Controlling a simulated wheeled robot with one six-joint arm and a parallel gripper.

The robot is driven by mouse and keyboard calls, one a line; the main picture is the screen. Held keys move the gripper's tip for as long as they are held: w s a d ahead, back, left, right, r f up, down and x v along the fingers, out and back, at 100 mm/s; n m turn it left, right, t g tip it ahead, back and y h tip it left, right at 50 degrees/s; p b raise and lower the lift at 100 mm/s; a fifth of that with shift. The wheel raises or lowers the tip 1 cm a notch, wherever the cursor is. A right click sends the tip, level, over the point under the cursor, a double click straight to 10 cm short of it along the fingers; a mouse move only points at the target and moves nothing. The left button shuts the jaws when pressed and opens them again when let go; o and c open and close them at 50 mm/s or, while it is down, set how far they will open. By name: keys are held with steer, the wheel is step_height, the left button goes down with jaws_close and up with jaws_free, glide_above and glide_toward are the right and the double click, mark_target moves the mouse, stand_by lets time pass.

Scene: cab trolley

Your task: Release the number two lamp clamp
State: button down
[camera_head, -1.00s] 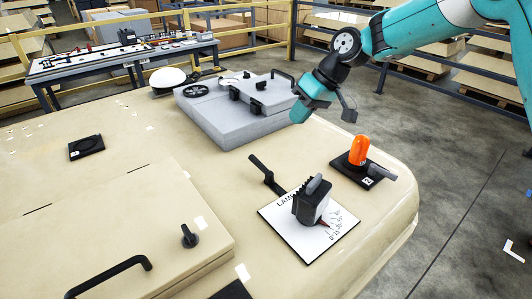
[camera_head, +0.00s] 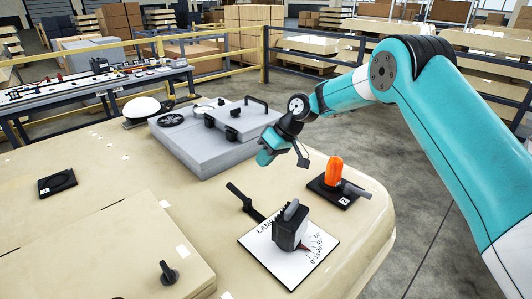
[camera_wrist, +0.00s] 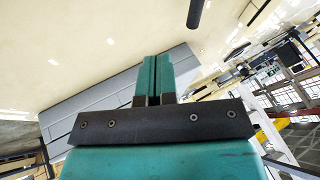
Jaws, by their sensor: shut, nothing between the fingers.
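The orange lamp (camera_head: 334,170) stands upright on a black base with a small white label reading 2 (camera_head: 343,201), near the right edge of the cream top. A grey clamp lever (camera_head: 356,190) lies at the right side of that base, sticking out to the right. My gripper (camera_head: 265,157) is left of the lamp and apart from it, by the right front corner of the grey box. In the wrist view my gripper's teal fingers (camera_wrist: 154,78) are together with nothing between them. The lamp and clamp cannot be made out in the wrist view.
A black selector (camera_head: 290,226) stands on a white dial card (camera_head: 302,255) in front of the lamp, with a black lever (camera_head: 245,201) on its left. The grey box (camera_head: 200,155) lies behind. A black base (camera_head: 57,183) without a lamp is far left.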

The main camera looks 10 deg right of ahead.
mark_target(239, 196)
steer(key=p+x, duration=0.1)
steer(key=x, duration=0.4)
steer(key=shift+a+f+p, duration=0.25)
steer(key=shift+p, duration=0.15)
steer(key=s+a+p, duration=0.1)
steer(key=a+p, duration=0.1)
steer(key=shift+s+a+f, duration=0.3)
steer(key=shift+s+a, duration=0.05)
steer(key=shift+s, duration=0.05)
steer(key=shift+s+a+f, duration=0.15)
steer(key=shift+a+f, duration=0.05)
steer(key=shift+a, duration=0.05)
